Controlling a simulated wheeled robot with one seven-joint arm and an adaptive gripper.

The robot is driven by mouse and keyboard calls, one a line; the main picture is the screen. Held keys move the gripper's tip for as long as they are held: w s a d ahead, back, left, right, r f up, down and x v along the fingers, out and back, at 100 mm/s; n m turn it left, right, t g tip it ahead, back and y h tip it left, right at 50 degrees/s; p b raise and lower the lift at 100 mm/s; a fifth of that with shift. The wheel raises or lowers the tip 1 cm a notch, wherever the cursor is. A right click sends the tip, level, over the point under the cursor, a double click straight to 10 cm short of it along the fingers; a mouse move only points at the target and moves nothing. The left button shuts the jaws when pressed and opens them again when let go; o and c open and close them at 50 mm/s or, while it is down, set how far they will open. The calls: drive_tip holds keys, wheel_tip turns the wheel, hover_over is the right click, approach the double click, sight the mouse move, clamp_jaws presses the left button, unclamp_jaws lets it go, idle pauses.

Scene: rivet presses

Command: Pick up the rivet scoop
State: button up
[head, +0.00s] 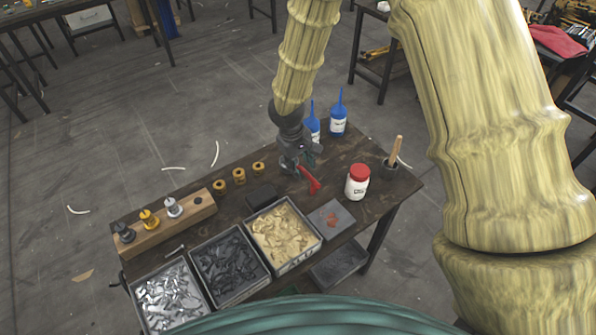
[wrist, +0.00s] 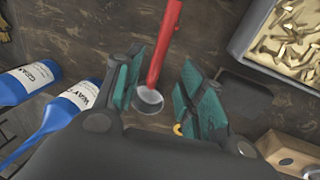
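The left pad looks closer to the handle than the right pad. I cannot tell whether it touches. In the head view my gripper hides the bowl.
Blue-topped bottles (head: 338,122) stand behind my gripper. A red-capped jar (head: 357,182) and a pot with a wooden handle (head: 392,164) stand to its right. A black block (head: 262,195), brass pieces (head: 239,176) and a bin of gold rivets (head: 283,235) lie to its left and front.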

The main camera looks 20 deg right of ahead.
sight(303, 170)
drive_tip(key=shift+w+d+f+p, duration=0.2)
drive_tip(key=shift+f+p, duration=0.3)
drive_tip(key=shift+f, duration=0.2)
drive_tip(key=shift+w+d+f+p, duration=0.2)
drive_tip(key=shift+f+p, duration=0.25)
drive_tip(key=shift+f, duration=0.25)
drive_tip(key=shift+w+d+f, duration=0.1)
drive_tip(key=shift+d+f, duration=0.05)
drive_tip(key=shift+f, duration=1)
drive_tip(key=shift+c, duration=0.2)
clamp_jaws()
